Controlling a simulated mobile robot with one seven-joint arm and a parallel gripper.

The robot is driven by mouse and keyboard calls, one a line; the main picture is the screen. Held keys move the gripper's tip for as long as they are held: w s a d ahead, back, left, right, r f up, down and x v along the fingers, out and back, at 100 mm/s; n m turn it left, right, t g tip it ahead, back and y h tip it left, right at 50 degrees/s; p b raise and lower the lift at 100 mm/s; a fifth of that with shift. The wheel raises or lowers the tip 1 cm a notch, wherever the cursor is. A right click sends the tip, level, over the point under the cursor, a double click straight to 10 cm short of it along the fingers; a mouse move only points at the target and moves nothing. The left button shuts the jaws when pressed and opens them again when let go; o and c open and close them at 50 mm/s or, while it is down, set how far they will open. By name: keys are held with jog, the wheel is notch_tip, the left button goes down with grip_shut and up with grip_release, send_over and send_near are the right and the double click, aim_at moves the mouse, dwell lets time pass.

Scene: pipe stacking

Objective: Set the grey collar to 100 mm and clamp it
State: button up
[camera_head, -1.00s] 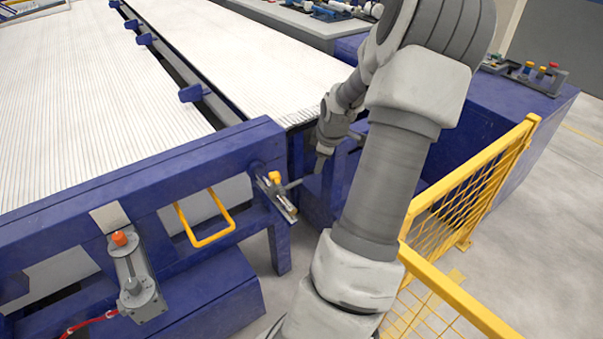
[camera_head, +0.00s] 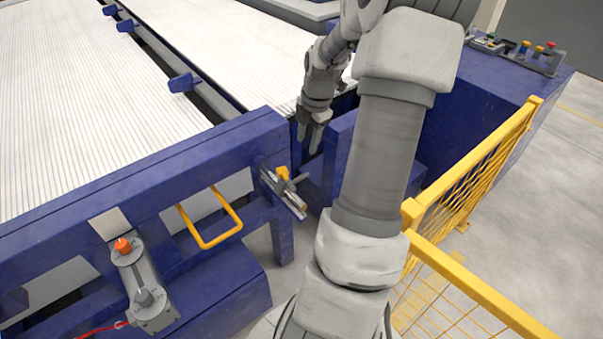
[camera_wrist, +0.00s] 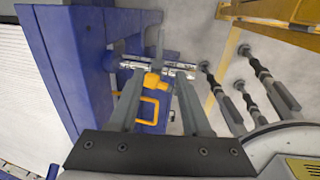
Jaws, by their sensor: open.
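A silver rod with a scale-like bar (camera_head: 291,202) sticks out from the blue frame's right end in the head view. It carries a small yellow-orange clamp part (camera_head: 282,172) and a grey piece with a thin arm, likely the grey collar (camera_head: 296,181). My gripper (camera_head: 311,140) is above and behind the rod, fingers pointing down, empty. In the wrist view my gripper (camera_wrist: 159,82) is open, with the rod (camera_wrist: 180,68) running across beyond its fingertips. The yellow part (camera_wrist: 152,79) shows between the fingers. The scale reading is too small to make out.
The blue frame (camera_head: 180,165) bears a yellow loop handle (camera_head: 208,238) and a grey device with an orange knob (camera_head: 143,290). A yellow mesh fence (camera_head: 480,165) stands right of my arm. White pipes (camera_head: 70,120) lie behind. A button panel (camera_head: 525,50) stands back right.

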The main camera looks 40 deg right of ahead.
aim_at(300, 178)
jog(key=w+f, duration=0.1)
jog(key=f, duration=0.4)
jog(key=w+f+b, duration=0.1)
jog(key=f, duration=0.4)
jog(key=w+f+b, duration=0.1)
jog(key=f, duration=0.4)
jog(key=shift+d, duration=0.2)
grip_shut()
dwell(0.7)
